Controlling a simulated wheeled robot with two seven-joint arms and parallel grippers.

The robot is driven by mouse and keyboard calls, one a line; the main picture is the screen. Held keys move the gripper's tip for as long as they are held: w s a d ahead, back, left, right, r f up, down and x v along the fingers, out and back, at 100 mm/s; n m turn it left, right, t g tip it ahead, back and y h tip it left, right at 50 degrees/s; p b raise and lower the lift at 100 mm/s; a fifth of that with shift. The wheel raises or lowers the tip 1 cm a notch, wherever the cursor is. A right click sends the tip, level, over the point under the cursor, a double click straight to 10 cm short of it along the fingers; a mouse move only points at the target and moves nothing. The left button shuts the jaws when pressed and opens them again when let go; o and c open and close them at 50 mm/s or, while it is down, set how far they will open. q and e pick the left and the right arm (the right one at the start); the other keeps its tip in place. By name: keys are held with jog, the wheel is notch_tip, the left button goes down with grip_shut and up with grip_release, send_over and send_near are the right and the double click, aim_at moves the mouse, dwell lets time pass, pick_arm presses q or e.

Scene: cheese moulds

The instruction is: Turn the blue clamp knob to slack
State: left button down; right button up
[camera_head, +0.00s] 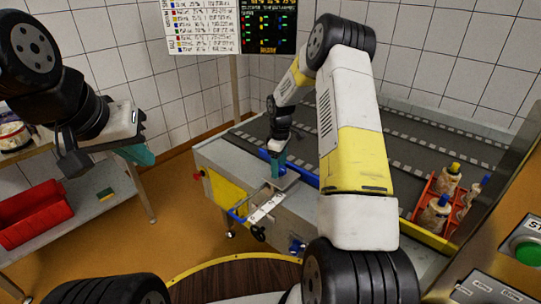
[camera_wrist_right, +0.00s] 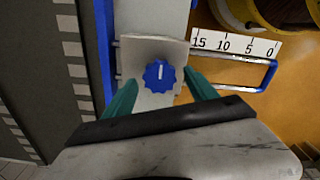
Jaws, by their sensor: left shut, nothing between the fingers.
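The blue clamp knob (camera_wrist_right: 160,75) sits on a pale metal plate (camera_wrist_right: 138,50) in the right wrist view. It has a scalloped edge and a white mark pointing toward the top of the picture. My right gripper (camera_wrist_right: 160,80) is open, with one teal finger on each side of the knob; I cannot tell whether they touch it. In the head view my right gripper (camera_head: 277,164) is over the conveyor's near edge, hiding the knob. My left gripper (camera_head: 137,154) is shut and empty, well to the left, above the floor beside a side table.
A white scale (camera_wrist_right: 236,45) marked 15 to 0 and a blue rail (camera_wrist_right: 105,55) adjoin the plate. The dark conveyor belt (camera_head: 425,150) runs behind. A red crate (camera_head: 430,200) with bottles stands right; a red bin (camera_head: 32,212) sits left. A green button (camera_head: 528,252) is far right.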

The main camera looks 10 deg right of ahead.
jog(key=shift+r, duration=0.1)
notch_tip(320, 180, up, 8)
jog(key=shift+f, duration=0.2)
dwell(0.3)
jog(key=s+a+r+m+t, duration=0.1)
jog(key=s+r+m, duration=0.1)
jog(key=s+r, duration=0.6)
jog(key=s+a+r+m+t, duration=0.1)
jog(key=s+r+m+t, duration=0.3)
jog(key=r, duration=0.7)
jog(key=s+a+r+m+y, duration=0.1)
jog(key=s+r+m, duration=0.1)
jog(key=s, duration=0.8)
jog(key=s+a+r+m+t+y, duration=0.1)
jog(key=s+r+m, duration=0.1)
jog(key=s, duration=0.9)
jog(key=shift+a+r+m, duration=0.25)
jog(key=shift+r+m, duration=0.15)
jog(key=shift+r, duration=0.1)
